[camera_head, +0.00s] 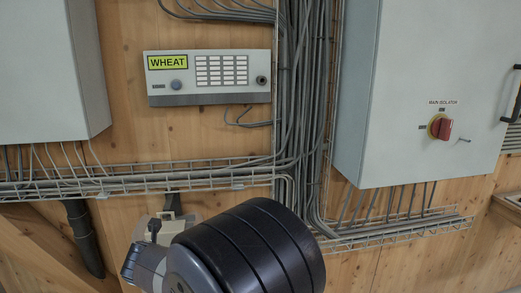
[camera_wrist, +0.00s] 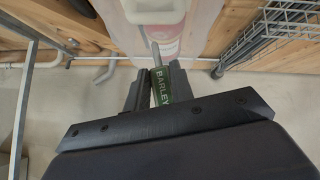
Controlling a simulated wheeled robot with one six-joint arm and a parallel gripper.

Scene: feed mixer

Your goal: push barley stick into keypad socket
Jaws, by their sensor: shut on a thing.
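In the wrist view my gripper (camera_wrist: 158,76) is shut on the barley stick (camera_wrist: 163,85). The stick is green with white BARLEY lettering, and its thin grey metal end (camera_wrist: 156,54) points away past the fingertips. In the head view the keypad (camera_head: 205,76) is a light grey panel on the wooden wall with a yellow WHEAT label, a block of buttons and a round grey knob. A dark round fitting (camera_head: 262,80) at its right end looks like the socket. The stick is not seen in the head view and is apart from the keypad. The keypad is not in the wrist view.
A thick cable bundle (camera_head: 304,110) runs just right of the keypad, and a wire tray (camera_head: 130,182) runs below it. Grey cabinets stand out at left (camera_head: 45,70) and right (camera_head: 425,80). In the wrist view a pale, reddish object (camera_wrist: 165,30) lies beyond the stick.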

